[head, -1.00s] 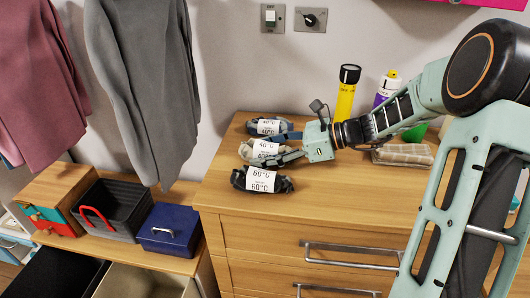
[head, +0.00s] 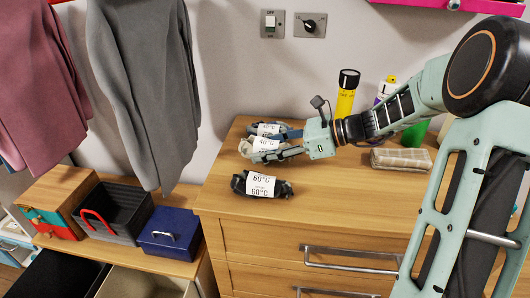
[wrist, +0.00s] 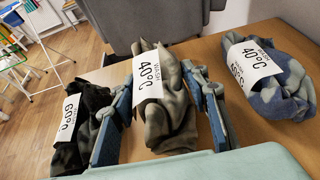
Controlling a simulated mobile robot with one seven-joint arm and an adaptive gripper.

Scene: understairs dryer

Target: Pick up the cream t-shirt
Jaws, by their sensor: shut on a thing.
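Three rolled garments with white wash labels are on or above the wooden dresser top. The middle one, a cream-grey bundle labelled 40°C (head: 266,146), looks like the cream t-shirt; in the wrist view (wrist: 178,118) it looks grey-beige. My gripper (head: 270,148) is shut on it, with a blue-padded finger on each side in the wrist view (wrist: 163,112). It appears slightly above the dresser top. A dark bundle labelled 60°C (head: 262,186) lies in front. A blue-grey bundle labelled 40°C (wrist: 268,85) lies behind, partly hidden in the head view.
A grey garment (head: 145,95) hangs at left. The dresser front (head: 330,210) is clear.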

